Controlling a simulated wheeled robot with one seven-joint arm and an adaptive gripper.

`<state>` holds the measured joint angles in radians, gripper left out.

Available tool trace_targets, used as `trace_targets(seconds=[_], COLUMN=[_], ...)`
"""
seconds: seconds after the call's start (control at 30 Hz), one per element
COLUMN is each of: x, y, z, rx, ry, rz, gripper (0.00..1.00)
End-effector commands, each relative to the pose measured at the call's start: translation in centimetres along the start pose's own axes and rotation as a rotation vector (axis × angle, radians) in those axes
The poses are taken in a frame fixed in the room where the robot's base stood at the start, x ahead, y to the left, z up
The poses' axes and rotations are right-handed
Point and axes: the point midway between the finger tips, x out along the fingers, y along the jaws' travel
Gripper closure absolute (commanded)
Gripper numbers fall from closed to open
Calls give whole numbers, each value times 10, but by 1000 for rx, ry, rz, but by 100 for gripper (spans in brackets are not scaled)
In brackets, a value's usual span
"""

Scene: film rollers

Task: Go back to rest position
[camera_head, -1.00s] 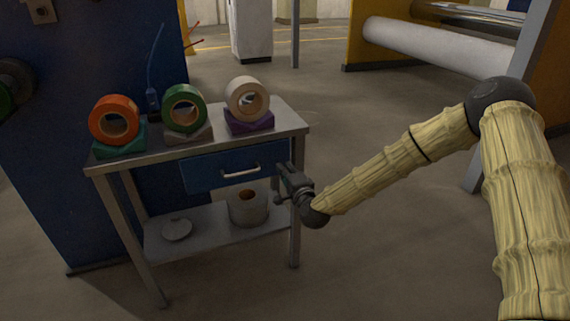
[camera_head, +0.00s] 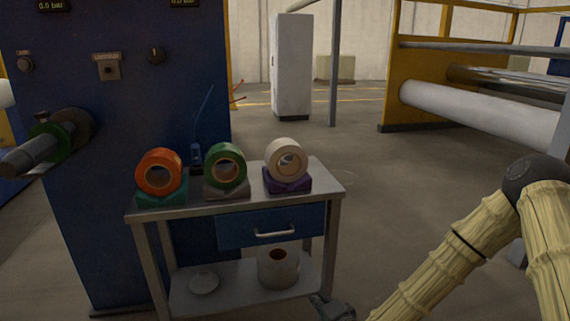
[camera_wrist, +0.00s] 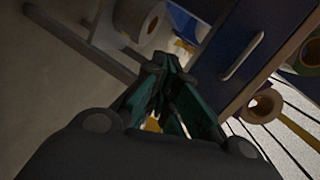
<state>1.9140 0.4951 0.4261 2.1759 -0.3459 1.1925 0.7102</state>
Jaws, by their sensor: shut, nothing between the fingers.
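My gripper (camera_head: 322,302) is at the bottom edge of the head view, low and to the right of the cart's front. In the wrist view my gripper (camera_wrist: 166,62) is shut and empty, its dark green fingers meeting at the tips. The metal cart (camera_head: 341,188) stands ahead with its blue drawer (camera_head: 236,231) closed. In the wrist view the drawer's handle (camera_wrist: 243,56) is right of the fingers, apart from them. My sleeved arm reaches in from the right, and part of it is cut off by the lower edge.
Orange (camera_head: 142,172), green (camera_head: 213,158) and white (camera_head: 272,158) tape rolls stand on coloured bases on the cart top. A large roll (camera_head: 277,271) and a white disc (camera_head: 204,284) are on the lower shelf. A blue machine (camera_head: 100,130) stands behind.

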Motion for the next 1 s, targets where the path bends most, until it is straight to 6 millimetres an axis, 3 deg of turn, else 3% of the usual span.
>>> trace_targets(seconds=[0.03,0.2,0.37,0.5,0.7,1.0], x=[-10,-51,-106,-163,-243,-334], y=[25,104,173,227,280,318], z=[17,60,90,106,111,103], rx=[-49,-219,-381,-522,-689,-848], ry=[-39,-170,-310,-446,-629,-838], rz=[63,263,447,601,785,970], gripper=[100,100,100,100,100,100])
